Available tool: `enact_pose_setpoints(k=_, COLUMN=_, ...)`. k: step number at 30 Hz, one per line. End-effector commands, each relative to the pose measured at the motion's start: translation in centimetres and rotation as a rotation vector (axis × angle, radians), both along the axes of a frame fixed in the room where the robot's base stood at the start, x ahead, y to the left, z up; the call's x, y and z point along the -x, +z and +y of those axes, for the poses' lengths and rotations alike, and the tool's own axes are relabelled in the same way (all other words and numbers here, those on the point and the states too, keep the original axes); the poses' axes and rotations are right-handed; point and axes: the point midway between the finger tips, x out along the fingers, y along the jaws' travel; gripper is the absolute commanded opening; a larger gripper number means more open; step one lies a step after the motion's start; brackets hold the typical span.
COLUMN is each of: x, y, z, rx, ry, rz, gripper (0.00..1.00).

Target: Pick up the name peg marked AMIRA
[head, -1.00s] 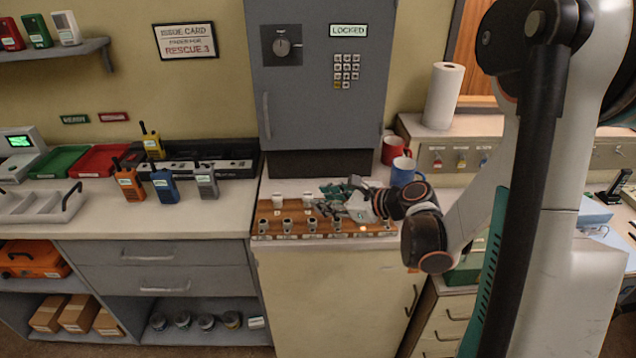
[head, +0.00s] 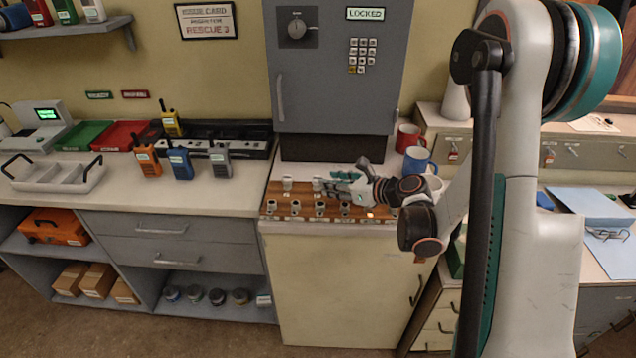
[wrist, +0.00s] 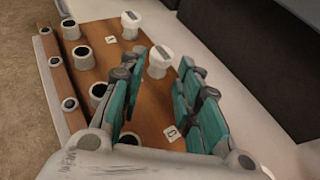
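The brown wooden peg board (head: 305,190) lies on the counter in front of the grey locked cabinet. Two white pegs stand in its back row, one (wrist: 130,20) farther off and one (wrist: 158,60) nearer. The nearer peg is just beyond my fingertips, in line with the gap between them. Dark-topped round pieces, such as one (wrist: 84,54), line the front row. Small white tags lie on the wood. I cannot read AMIRA on any of them. My gripper (wrist: 166,66) is open and empty, low over the board; it also shows in the head view (head: 338,183).
A red mug (head: 408,137) and a blue mug (head: 418,160) stand close behind my wrist. The grey cabinet (head: 335,75) rises behind the board. Radios, such as an orange one (head: 147,160), stand on the counter to the left. Bare counter (head: 235,195) lies left of the board.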

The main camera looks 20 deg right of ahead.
Motion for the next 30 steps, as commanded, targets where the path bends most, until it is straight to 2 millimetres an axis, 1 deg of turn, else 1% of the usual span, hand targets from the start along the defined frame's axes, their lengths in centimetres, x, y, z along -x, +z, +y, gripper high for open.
enact_pose_setpoints(k=5, x=-1.3, y=-0.6, z=0.8, rx=0.000, ry=0.001, rz=0.000, gripper=0.31)
enact_pose_setpoints(k=9, x=-3.0, y=-1.3, z=1.9, rx=0.001, ry=0.003, rz=-0.001, gripper=0.31)
enact_pose_setpoints(k=12, x=-3.8, y=-1.7, z=2.4, rx=0.001, ry=0.002, rz=0.001, gripper=0.31)
enact_pose_setpoints(k=19, x=-4.1, y=-1.7, z=2.5, rx=0.001, ry=0.000, rz=-0.001, gripper=0.31)
enact_pose_setpoints(k=20, x=-4.1, y=-1.7, z=2.5, rx=0.001, ry=0.000, rz=-0.001, gripper=0.29)
enact_pose_setpoints(k=21, x=-4.1, y=-1.7, z=2.5, rx=0.001, ry=0.000, rz=-0.001, gripper=0.20)
enact_pose_setpoints(k=22, x=-4.1, y=-1.7, z=2.5, rx=0.001, ry=0.000, rz=-0.001, gripper=0.14)
enact_pose_setpoints(k=30, x=-4.1, y=-1.7, z=2.5, rx=0.001, ry=0.000, rz=-0.001, gripper=0.13)
